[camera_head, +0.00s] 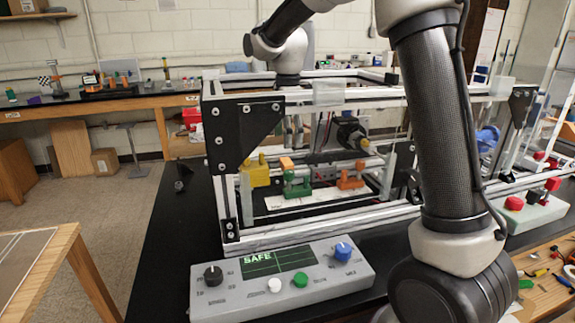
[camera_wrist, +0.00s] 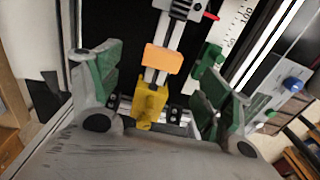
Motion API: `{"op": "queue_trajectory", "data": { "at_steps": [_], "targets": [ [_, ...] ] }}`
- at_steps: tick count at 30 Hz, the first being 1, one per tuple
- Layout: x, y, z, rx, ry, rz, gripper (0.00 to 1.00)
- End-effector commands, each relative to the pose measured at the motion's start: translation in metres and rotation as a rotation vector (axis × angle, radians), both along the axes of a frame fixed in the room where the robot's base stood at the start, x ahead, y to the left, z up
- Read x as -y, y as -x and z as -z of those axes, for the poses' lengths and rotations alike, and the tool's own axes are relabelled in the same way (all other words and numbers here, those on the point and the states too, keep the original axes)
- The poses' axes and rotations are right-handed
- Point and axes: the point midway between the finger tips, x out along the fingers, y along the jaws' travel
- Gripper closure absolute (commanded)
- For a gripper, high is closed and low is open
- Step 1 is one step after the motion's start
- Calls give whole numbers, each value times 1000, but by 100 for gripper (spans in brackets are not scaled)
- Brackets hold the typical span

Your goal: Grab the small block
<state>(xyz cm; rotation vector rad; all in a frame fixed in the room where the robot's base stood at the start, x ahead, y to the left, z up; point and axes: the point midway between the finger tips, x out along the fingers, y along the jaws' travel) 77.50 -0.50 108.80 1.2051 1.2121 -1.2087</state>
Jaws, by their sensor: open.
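The likely small block is an orange block (camera_wrist: 163,60) on the pale twin rails in the wrist view; in the head view an orange block (camera_head: 287,163) shows inside the frame. A yellow part (camera_wrist: 151,103) sits just below it in the wrist view and at the left of the rail in the head view (camera_head: 258,173). My gripper (camera_wrist: 155,70) is open, its green-padded fingers spread to either side of the orange block, with no visible contact. The height gap between fingers and block is hard to judge.
An aluminium extrusion frame (camera_head: 325,98) surrounds the rail, with a black corner bracket (camera_head: 240,135). A green part (camera_head: 296,188) and another orange part (camera_head: 350,181) are inside. A grey control box (camera_head: 225,298) reading SAFE lies in front.

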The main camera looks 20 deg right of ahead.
Motion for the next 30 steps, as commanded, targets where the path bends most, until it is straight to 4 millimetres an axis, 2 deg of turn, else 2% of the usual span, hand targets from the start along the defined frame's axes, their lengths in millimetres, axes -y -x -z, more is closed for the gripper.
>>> {"op": "queue_trajectory", "data": {
  "at_steps": [15,23,26,30],
  "targets": [
    [-5,6,68,0,0,3,21],
    [-5,6,72,2,0,3,21],
    [-5,6,72,2,0,3,36],
    [-5,6,72,2,0,3,62]
  ]
}}
